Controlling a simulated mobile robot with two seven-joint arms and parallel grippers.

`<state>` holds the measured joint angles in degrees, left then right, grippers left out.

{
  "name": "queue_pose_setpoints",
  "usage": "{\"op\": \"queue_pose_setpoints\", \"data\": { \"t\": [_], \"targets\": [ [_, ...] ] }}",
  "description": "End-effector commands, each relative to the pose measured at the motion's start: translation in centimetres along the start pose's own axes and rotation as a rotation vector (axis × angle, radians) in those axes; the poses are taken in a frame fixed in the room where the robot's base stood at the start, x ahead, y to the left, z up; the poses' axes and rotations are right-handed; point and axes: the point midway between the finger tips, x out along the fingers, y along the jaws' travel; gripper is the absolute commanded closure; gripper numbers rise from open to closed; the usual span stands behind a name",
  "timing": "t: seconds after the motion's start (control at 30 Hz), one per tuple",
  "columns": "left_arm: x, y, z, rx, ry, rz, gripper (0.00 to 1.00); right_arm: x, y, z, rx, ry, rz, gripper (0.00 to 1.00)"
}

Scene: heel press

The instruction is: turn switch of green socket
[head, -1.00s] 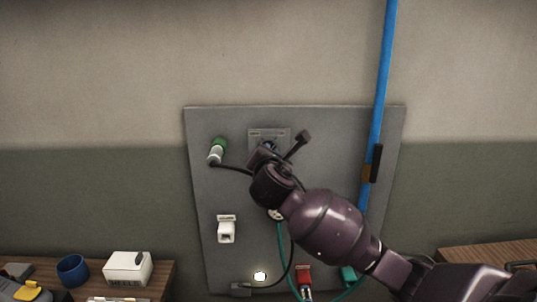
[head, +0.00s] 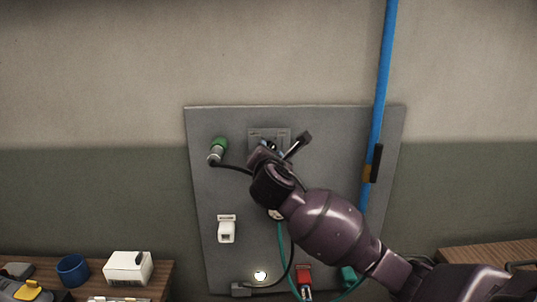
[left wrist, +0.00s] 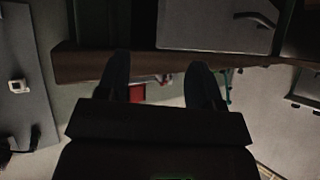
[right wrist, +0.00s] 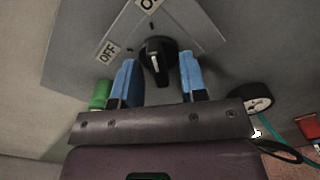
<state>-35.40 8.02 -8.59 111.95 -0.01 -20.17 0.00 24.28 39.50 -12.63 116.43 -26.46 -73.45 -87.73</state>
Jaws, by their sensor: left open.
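The green socket (head: 220,144) is at the panel's upper left, with a plug and black cable in it; a green part also shows in the right wrist view (right wrist: 100,95). The grey switch plate (head: 256,133) is to its right. In the right wrist view the plate carries "OFF" and "ON" labels and a black rotary knob (right wrist: 157,55). My right gripper (right wrist: 158,78) is open, its blue fingers on either side of the knob with narrow gaps visible. My left gripper (left wrist: 159,78) is open and empty, away from the panel.
The panel (head: 340,135) also holds a white socket (head: 226,229), a red socket (head: 304,275) and hanging cables. A blue pipe (head: 384,70) runs down its right side. A blue cup (head: 72,269) and a white box (head: 128,267) stand on the lower left table.

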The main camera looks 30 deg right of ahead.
Motion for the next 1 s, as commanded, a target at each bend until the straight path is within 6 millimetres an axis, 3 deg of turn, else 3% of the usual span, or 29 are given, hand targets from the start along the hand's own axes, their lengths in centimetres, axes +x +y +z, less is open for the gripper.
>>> {"op": "queue_pose_setpoints", "data": {
  "t": [0.17,0.6,0.8,1.0],
  "targets": [
    [0.2,0.0,0.2,0.0,0.001,0.0,0.39,-1.4,0.0,-0.1,0.0,0.0,0.003,0.61],
    [0.7,0.1,0.1,0.001,0.018,0.0,0.39,-8.9,0.0,-0.1,0.001,0.002,0.002,0.61],
    [0.8,0.1,-0.1,0.001,0.024,0.0,0.39,-10.5,0.0,-0.1,0.0,0.0,0.0,0.61],
    [0.8,0.1,-0.1,0.001,0.022,0.001,0.39,-10.8,0.0,0.0,0.0,0.001,0.0,0.61]
  ]
}}
